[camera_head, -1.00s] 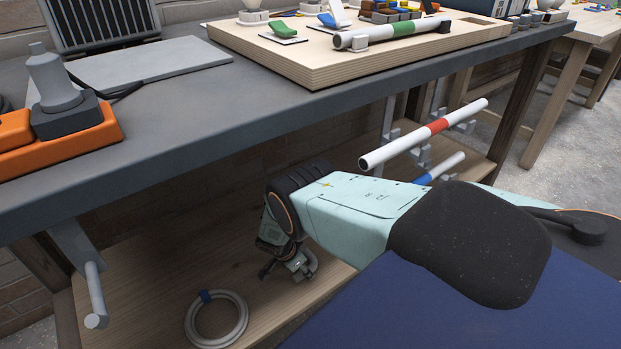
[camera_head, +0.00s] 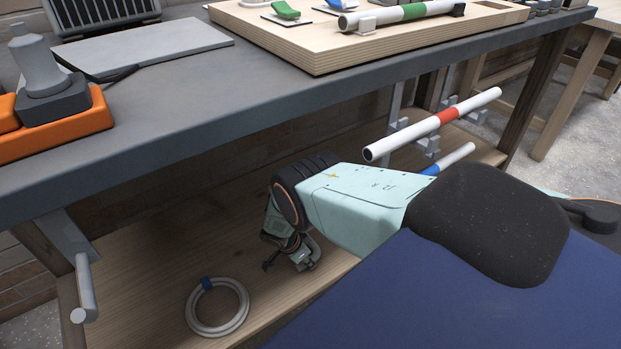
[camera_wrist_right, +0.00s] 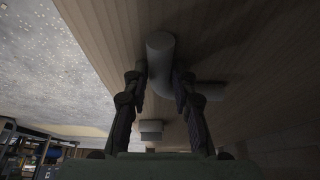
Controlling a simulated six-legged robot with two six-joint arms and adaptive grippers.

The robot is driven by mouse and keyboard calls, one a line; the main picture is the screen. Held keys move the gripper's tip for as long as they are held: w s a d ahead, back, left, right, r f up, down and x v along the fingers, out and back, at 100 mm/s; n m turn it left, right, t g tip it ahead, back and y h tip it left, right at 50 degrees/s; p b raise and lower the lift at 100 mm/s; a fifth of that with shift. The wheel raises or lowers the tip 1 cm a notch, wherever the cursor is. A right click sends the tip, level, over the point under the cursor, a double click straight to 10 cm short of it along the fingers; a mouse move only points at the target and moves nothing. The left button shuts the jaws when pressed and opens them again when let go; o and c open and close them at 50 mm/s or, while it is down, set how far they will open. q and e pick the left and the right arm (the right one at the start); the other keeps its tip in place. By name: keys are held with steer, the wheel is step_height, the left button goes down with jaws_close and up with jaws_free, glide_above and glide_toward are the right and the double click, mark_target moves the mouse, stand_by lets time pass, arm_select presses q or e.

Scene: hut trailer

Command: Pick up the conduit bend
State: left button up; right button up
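In the right wrist view, a grey piece of pipe (camera_wrist_right: 160,48), which looks like the conduit bend, lies on the wooden boards with a part turning off to the right. The two fingers of my right gripper (camera_wrist_right: 160,78) stand on either side of it. They are apart, and I see no clear grip on it. In the head view my right gripper (camera_head: 300,258) reaches down to the lower wooden shelf. It hides most of whatever lies under it there. My left gripper is not in view.
A white coil with a blue band (camera_head: 217,306) lies on the lower shelf (camera_head: 170,250) left of my gripper. The grey tabletop (camera_head: 260,110) overhangs the shelf. A white pipe with a red band (camera_head: 400,137) rests on brackets to the right. A grey peg (camera_head: 85,290) sticks out at left.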

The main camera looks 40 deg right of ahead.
steer(key=shift+r, duration=0.1)
steer(key=c, duration=0.3)
jaws_close()
steer(key=shift+r, duration=0.15)
steer(key=shift+r+p, duration=0.55)
steer(key=shift+p, duration=0.1)
step_height(320, 180, up, 3)
steer(key=shift+f+p, duration=0.2)
steer(key=shift+p, duration=0.85)
steer(key=a, duration=0.6)
steer(key=w+a, duration=0.1)
steer(key=a, duration=0.5)
steer(key=w+a, duration=0.1)
steer(key=a, duration=0.5)
steer(key=shift+f, duration=0.3)
